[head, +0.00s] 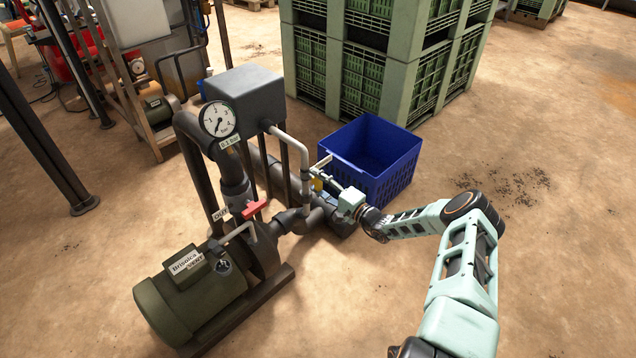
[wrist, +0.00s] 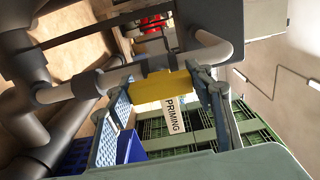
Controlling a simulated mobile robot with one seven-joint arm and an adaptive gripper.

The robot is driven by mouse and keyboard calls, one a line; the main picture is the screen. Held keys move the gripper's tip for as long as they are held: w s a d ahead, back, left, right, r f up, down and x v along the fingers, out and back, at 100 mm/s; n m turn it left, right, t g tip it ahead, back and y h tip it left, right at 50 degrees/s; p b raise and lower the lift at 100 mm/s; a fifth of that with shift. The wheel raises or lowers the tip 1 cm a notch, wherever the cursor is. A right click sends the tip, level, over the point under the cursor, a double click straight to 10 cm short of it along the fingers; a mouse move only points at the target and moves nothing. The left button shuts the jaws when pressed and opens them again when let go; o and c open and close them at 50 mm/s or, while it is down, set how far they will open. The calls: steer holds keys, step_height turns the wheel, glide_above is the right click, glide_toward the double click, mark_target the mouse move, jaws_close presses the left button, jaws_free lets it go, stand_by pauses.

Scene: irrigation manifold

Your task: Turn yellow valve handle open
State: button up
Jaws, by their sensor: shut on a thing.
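The yellow valve handle (wrist: 152,87) lies between the two fingers of my gripper (wrist: 160,86) in the wrist view. The fingers are shut on it, one at each end. A white tag reading "PRIMING" (wrist: 174,116) shows just beyond the handle. In the head view my gripper (head: 328,182) reaches in from the right to the manifold's right side. Only a small part of the yellow handle (head: 318,185) shows there, partly hidden by my gripper. Whether the valve is open or shut cannot be told.
Grey pipes (head: 292,160) stand left of my gripper. A red handle (head: 255,207), pressure gauge (head: 219,119) and green motor (head: 190,297) are further left. A blue crate (head: 385,160) sits close behind my gripper. Tall green crates (head: 400,60) stand behind it. The floor at right is clear.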

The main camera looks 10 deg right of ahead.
steer(key=o, duration=1.2)
steer(key=v, duration=1.2)
